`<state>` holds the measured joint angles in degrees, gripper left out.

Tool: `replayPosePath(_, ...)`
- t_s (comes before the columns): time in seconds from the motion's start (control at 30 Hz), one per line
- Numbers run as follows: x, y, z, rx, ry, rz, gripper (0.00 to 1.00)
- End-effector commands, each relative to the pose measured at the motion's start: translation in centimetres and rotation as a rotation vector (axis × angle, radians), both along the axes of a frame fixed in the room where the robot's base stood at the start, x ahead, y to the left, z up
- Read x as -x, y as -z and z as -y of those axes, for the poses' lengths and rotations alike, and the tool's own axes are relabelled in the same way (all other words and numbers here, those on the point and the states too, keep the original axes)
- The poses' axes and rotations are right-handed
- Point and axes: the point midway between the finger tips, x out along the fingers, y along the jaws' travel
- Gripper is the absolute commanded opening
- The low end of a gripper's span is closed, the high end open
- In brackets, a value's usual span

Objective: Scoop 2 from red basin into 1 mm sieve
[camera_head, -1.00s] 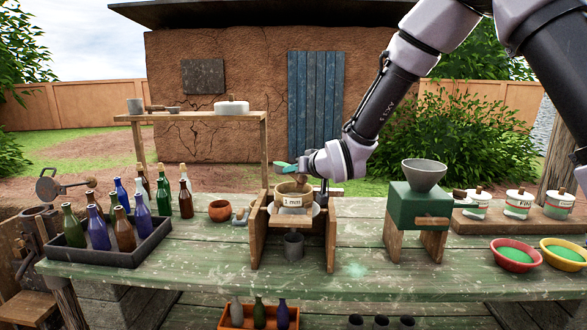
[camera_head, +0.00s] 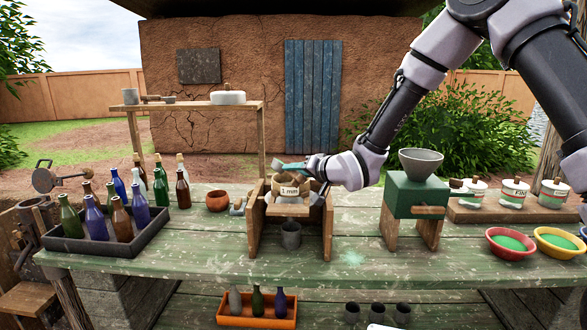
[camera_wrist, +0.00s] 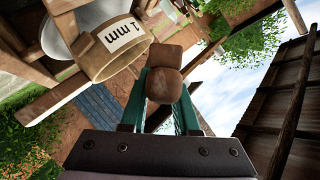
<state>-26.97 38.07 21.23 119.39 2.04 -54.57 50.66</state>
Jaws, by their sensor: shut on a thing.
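My gripper (camera_wrist: 160,115) has teal fingers closed on a brown wooden piece (camera_wrist: 165,72), which looks like the scoop's handle. The scoop's bowl and anything in it cannot be made out. In the head view my gripper (camera_head: 292,166) is just above and behind the 1 mm sieve (camera_head: 289,190), a round wooden ring with a white label on a wooden stand. The sieve also shows at upper left in the wrist view (camera_wrist: 105,55), beside the fingers; its inside is hidden. The red basin (camera_head: 489,242), holding green powder, stands at the right on the table.
A green grinder (camera_head: 405,200) with a grey funnel stands between sieve and red basin. A yellow basin (camera_head: 538,243) is beside the red one, lidded jars behind. A tray of bottles (camera_head: 62,243) is at left. A grey cup (camera_head: 290,235) stands under the sieve.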

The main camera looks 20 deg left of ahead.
Motion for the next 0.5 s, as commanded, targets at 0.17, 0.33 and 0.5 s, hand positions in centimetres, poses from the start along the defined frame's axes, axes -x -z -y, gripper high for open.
replayPosePath(0.17,-0.61,0.35,0.64,-0.165,0.004,-0.151,0.0)
replayPosePath(0.33,-0.88,0.61,0.93,-0.289,0.004,-0.263,0.0)
replayPosePath(0.5,-0.94,0.78,1.03,-0.361,0.002,-0.329,0.0)
